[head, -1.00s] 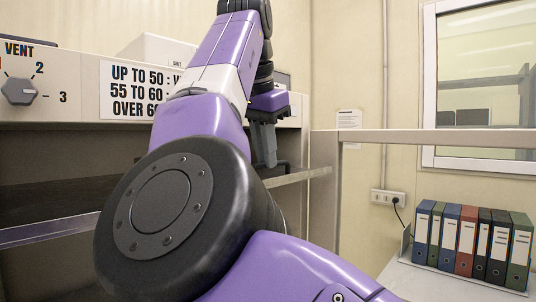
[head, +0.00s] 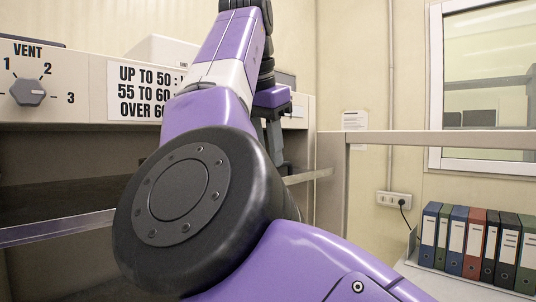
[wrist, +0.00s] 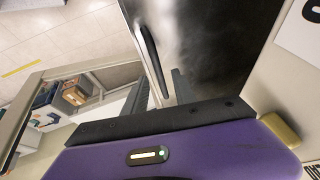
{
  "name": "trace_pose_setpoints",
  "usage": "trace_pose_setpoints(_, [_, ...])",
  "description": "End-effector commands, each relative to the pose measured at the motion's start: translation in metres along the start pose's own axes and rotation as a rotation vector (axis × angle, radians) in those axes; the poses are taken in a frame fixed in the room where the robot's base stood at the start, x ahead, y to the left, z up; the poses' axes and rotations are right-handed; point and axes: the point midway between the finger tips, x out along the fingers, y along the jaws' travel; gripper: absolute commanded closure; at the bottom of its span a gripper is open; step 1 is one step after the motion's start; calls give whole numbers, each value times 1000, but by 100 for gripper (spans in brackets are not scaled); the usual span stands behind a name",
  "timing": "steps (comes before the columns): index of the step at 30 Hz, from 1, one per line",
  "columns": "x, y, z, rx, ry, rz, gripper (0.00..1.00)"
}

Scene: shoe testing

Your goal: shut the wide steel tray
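The wide steel tray (head: 60,228) shows in the head view as a bright front edge with a dark interior, level below the control panel. My arm hides its middle; its edge shows again at the right (head: 310,176). In the wrist view a dark, shiny steel surface (wrist: 215,50) carries a slim dark bar handle (wrist: 152,60). My gripper (head: 272,142) points down near the tray's right part. Contact with the handle cannot be told.
A panel with a VENT knob (head: 27,91) and a printed sign (head: 136,92) is above the tray. A grey rail (head: 430,140) runs to the right. Several binders (head: 476,245) stand on a low shelf at the right. Open floor (wrist: 60,45) shows in the wrist view.

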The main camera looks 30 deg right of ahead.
Motion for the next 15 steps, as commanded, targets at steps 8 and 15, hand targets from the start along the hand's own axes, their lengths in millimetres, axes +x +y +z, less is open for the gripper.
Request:
trace_pose_setpoints(8, [-48, 0, 0, -2, -1, -5, 67])
trace_pose_setpoints(15, [-68, 0, 0, 0, 0, -2, 67])
